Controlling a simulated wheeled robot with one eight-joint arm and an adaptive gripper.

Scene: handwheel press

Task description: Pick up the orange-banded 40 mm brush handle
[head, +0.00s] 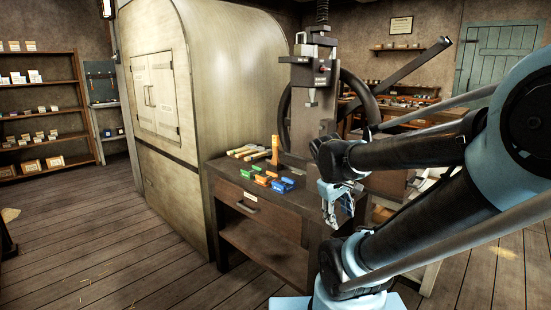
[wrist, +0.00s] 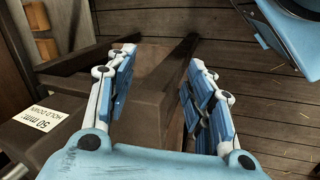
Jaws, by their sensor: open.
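Pale, stick-like pieces that look like handles (head: 246,152) lie at the back of the press table's top in the head view. Their bands and sizes are too small to read, so I cannot tell which is the orange-banded 40 mm one. My gripper (head: 333,208) hangs beside the table's right front, to the right of the handles and apart from them. In the wrist view my gripper (wrist: 160,60) is open, with nothing between its fingers. Dark wooden beams show beyond the fingers.
Several green, orange and blue blocks (head: 270,180) lie on the table (head: 232,183). An upright tan piece (head: 275,150) stands near the handwheel press (head: 312,75). A label (wrist: 40,118) reads "50 mm HOLD DOWN". A large cabinet (head: 190,130) stands left; floor (head: 110,250) is open.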

